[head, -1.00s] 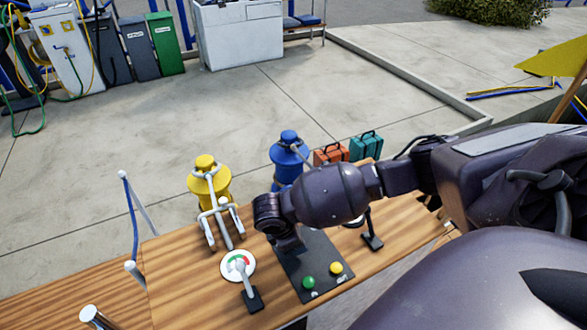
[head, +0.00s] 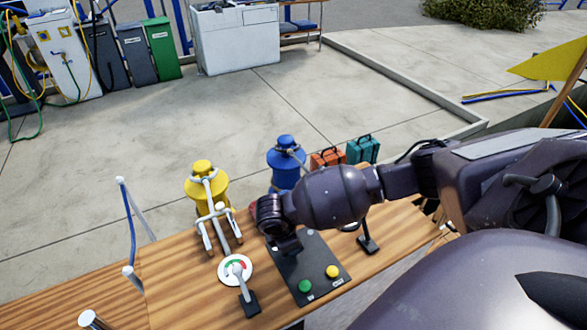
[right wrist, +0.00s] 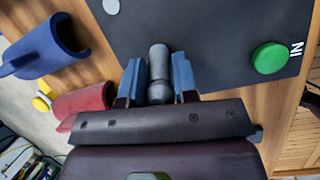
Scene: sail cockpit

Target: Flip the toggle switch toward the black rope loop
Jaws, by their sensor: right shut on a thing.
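The grey toggle switch (right wrist: 158,60) stands on the black panel (right wrist: 225,35) in the right wrist view. My right gripper (right wrist: 159,82) is shut on it, with one blue fingertip on each side of the lever. In the head view my right gripper (head: 288,245) is over the far left part of the black panel (head: 318,262) and hides the switch. My left gripper is not in view.
A green button (head: 305,286) and a yellow button (head: 332,271) sit on the panel's near part. A lever with a round dial (head: 235,269) is to its left. Yellow (head: 203,185) and blue (head: 286,165) winches stand behind.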

